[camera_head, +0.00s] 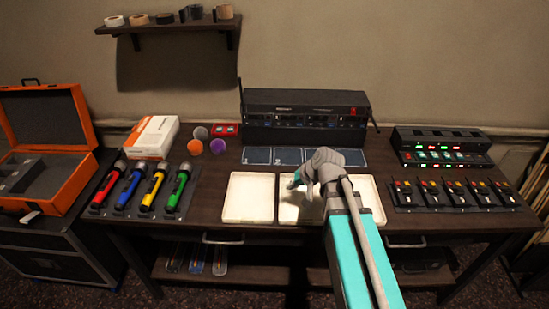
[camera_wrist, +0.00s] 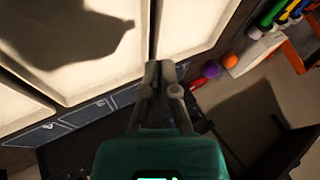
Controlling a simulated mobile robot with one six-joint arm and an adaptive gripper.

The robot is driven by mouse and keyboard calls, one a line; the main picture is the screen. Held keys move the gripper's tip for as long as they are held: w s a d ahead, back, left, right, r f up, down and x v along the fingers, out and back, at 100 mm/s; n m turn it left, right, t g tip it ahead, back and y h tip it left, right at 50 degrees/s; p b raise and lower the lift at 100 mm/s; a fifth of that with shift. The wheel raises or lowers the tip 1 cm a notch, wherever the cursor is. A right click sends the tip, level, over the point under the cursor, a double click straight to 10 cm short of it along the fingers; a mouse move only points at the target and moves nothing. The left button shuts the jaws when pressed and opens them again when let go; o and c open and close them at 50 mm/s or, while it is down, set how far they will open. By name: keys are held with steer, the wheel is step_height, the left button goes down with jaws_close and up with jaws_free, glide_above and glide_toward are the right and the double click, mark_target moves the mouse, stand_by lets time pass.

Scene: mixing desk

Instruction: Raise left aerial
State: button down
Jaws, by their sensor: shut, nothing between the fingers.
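The black receiver rack (camera_head: 305,135) stands at the back middle of the desk in the head view. Its left aerial (camera_head: 240,94) is a thin dark rod at the left end, looking nearly upright. The right aerial (camera_head: 373,116) slants down and outward at the other end. My gripper (camera_head: 293,184) is shut and empty over the pale trays, in front of the rack and apart from both aerials. In the wrist view my gripper (camera_wrist: 167,70) shows its fingertips together with nothing held. Dark equipment lies partly behind it there, and I cannot make out the left aerial in that view.
Blue-grey panels (camera_head: 287,156) lie before the rack. Coloured microphones (camera_head: 145,188), a white box (camera_head: 152,136) and foam balls (camera_head: 217,146) are left. Black devices (camera_head: 444,148) and bodypacks (camera_head: 455,194) are right.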

steer(key=s+d+f+g+h, duration=0.3)
steer(key=s+d+h, duration=0.3)
steer(key=s+d, duration=0.4)
steer(key=shift+s+d+f+g, duration=0.15)
steer(key=shift+s+d+g, duration=0.2)
steer(key=shift+d, duration=0.35)
